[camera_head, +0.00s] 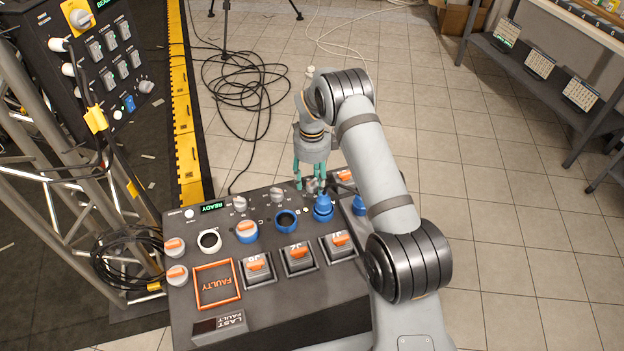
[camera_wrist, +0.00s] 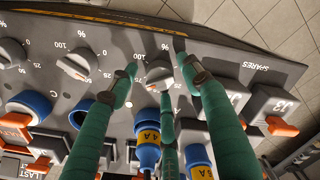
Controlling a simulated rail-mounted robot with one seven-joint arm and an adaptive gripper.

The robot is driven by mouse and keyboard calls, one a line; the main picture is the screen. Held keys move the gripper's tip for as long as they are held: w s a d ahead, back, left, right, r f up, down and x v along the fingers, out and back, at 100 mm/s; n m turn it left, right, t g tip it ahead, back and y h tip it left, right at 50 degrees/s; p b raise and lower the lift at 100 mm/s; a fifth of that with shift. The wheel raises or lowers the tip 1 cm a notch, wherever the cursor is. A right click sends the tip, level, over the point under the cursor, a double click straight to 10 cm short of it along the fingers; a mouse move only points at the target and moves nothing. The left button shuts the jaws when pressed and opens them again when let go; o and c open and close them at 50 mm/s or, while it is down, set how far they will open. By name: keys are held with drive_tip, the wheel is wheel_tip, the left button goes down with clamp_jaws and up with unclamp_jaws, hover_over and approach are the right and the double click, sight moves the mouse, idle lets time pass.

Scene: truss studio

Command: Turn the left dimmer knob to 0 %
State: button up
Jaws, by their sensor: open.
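Three grey dimmer knobs stand in a row along the panel's far edge: a left one (camera_head: 240,203), a middle one (camera_head: 277,194) and a right one (camera_head: 312,186). The wrist view also shows them, left (camera_wrist: 10,53), middle (camera_wrist: 78,64) and right (camera_wrist: 158,74), with 0, 100 and % marks nearby. My gripper (camera_head: 309,180) is open, its green fingers pointing down around the right-hand knob. In the wrist view my gripper (camera_wrist: 157,68) has fingertips on both sides of that knob, with a visible gap on the left. Contact on the right and the exact settings cannot be told.
Blue connectors (camera_head: 323,208) stand close to the fingers. Orange-levered switches (camera_head: 299,258) and a faulty-marked square (camera_head: 215,284) fill the near panel. A truss and second panel (camera_head: 95,60) stand left. The tiled floor beyond is mostly clear, with coiled cable (camera_head: 240,85).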

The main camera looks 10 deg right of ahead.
drive_tip(key=c, duration=1.1)
